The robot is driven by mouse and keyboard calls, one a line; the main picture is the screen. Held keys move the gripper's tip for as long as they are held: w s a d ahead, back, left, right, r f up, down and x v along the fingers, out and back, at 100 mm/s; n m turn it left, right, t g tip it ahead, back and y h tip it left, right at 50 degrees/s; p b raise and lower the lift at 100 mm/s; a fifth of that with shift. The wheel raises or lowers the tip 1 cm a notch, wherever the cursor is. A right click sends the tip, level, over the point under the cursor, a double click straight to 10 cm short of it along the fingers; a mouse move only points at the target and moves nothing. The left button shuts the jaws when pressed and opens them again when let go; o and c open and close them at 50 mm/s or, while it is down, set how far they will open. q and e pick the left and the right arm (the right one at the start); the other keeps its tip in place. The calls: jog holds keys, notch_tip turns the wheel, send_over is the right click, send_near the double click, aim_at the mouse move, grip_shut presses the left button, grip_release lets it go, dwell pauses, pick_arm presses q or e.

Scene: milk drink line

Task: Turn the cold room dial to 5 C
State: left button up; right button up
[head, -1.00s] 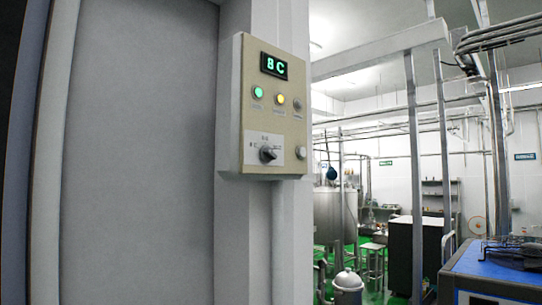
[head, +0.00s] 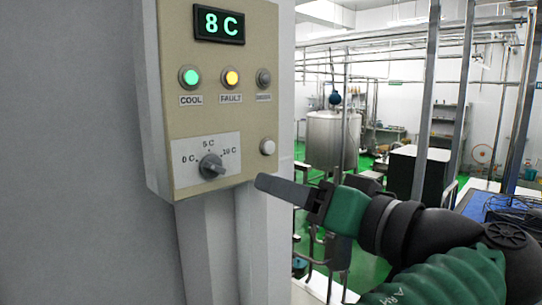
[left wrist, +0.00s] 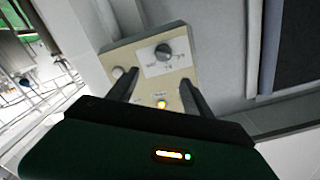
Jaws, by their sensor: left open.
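The cold room dial (head: 211,166) is a dark grey knob on a white scale plate marked 0 C, 5 C and 10 C, low on a beige panel (head: 180,110). Its grip bar lies tilted, one end toward the upper right. The display (head: 219,24) reads 8 C in green. My left gripper (head: 268,185) is to the lower right of the dial, apart from it in the picture. In the left wrist view, the open, empty fingers (left wrist: 159,82) face the panel, and the dial (left wrist: 163,51) appears beyond them, upside down. My right gripper is out of view.
A green COOL lamp (head: 189,77), a lit yellow FAULT lamp (head: 230,78), a dark grey lamp (head: 264,77) and a white button (head: 267,146) share the panel. A grey wall (head: 75,150) is at the left. A steel tank (head: 330,140) stands far behind.

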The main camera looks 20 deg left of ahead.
pick_arm(q)
jog(key=x, duration=0.3)
jog(key=p, duration=0.3)
send_near(217, 168)
jog(key=a, duration=0.3)
jog(key=w+a, duration=0.2)
jog(key=w+a+p, duration=0.1)
jog(key=w+a, duration=0.1)
jog(key=a, duration=0.1)
jog(key=shift+w+a+f, duration=0.1)
jog(key=shift+w+a, duration=0.15)
jog(key=shift+w, duration=0.05)
jog(key=shift+s+a, duration=0.1)
jog(key=shift+s, duration=0.25)
jog(key=shift+c, duration=0.8)
jog(key=shift+w+d, duration=0.1)
jog(key=shift+d, duration=0.3)
jog(key=c, duration=0.7)
grip_shut()
